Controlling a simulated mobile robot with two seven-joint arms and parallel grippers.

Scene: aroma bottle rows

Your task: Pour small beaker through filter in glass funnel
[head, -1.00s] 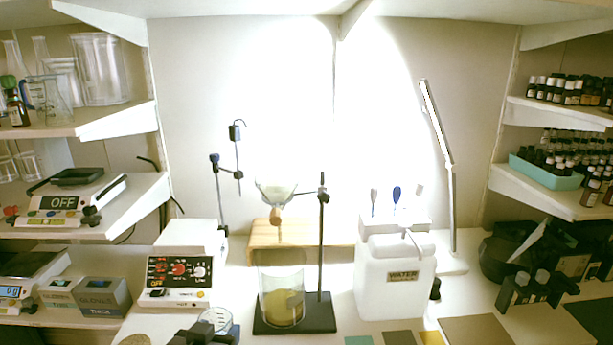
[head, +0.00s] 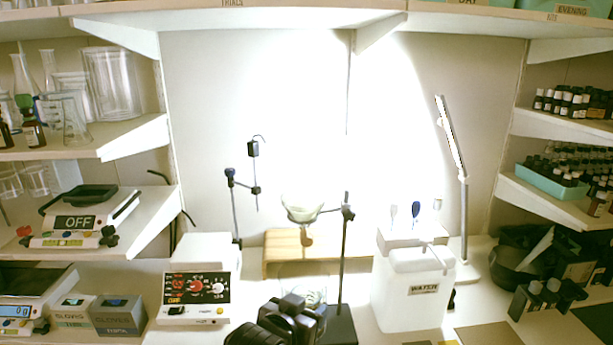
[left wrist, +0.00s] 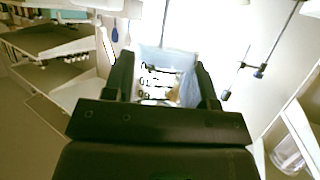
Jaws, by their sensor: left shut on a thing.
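The glass funnel (head: 303,206) with a pale filter in it hangs from the stand (head: 345,245). My left gripper (head: 306,308) is low in front of the stand, below the funnel. It is shut on the small clear beaker (head: 316,294). In the left wrist view the small beaker (left wrist: 158,85), with dark graduation marks, sits between the two fingers (left wrist: 163,66). The larger beaker under the funnel is mostly hidden behind my gripper and the small beaker. My right gripper is not in view.
The hotplate device (head: 197,290) stands left of my gripper. The white water container (head: 412,290) stands to the right of the stand. A wooden block (head: 280,255) is behind the funnel. Shelves with glassware and bottles line both sides.

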